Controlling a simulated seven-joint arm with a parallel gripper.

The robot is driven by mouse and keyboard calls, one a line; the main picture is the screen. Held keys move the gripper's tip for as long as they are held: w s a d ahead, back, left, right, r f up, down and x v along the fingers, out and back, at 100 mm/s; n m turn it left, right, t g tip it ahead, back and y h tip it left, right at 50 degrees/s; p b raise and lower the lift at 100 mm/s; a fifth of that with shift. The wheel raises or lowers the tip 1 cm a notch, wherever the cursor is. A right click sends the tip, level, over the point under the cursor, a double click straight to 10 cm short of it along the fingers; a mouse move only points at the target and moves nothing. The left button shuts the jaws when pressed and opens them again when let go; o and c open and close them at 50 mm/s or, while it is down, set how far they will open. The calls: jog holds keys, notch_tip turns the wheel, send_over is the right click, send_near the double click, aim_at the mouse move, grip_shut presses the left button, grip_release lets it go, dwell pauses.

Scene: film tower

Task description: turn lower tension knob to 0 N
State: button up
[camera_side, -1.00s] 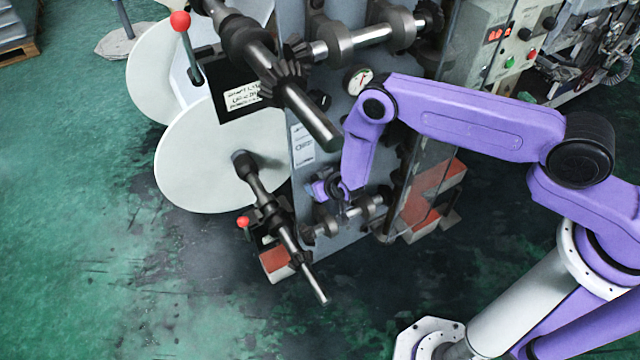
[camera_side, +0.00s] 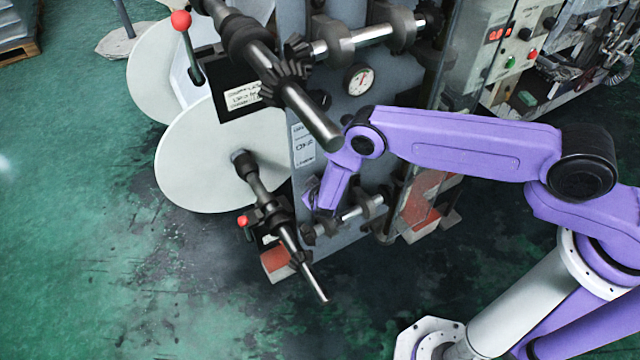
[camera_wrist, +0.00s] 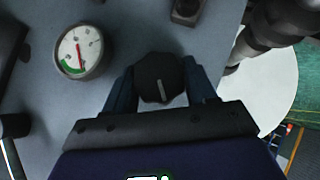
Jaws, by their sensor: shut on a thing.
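The lower tension knob (camera_wrist: 160,80) is black with a pale pointer line, and sits on the grey machine panel in the wrist view. My gripper (camera_wrist: 162,88) has a finger on each side of it and is shut on it. The pointer line runs nearly straight up and down in that picture. In the side view my wrist hides the knob and fingertips.
In the side view, a metal shaft (camera_side: 313,118) juts out above my wrist, and a lower shaft (camera_side: 290,240) juts out left of it. A roller (camera_side: 355,213) is just to the right. Another gauge (camera_side: 358,79) is higher on the panel. Open green floor lies at left.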

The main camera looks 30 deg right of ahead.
jog(key=n+h, duration=0.2)
jog(key=h, duration=0.1)
jog(key=shift+a+t+h, duration=0.15)
jog(key=shift+t+h, duration=0.15)
jog(key=shift+t, duration=0.1)
jog(key=shift+n, duration=0.3)
dwell(0.3)
jog(key=o, duration=1)
jog(key=v, duration=1.7)
jog(key=shift+s+a, duration=0.15)
jog(key=shift+a, duration=0.1)
jog(key=shift+f, duration=0.1)
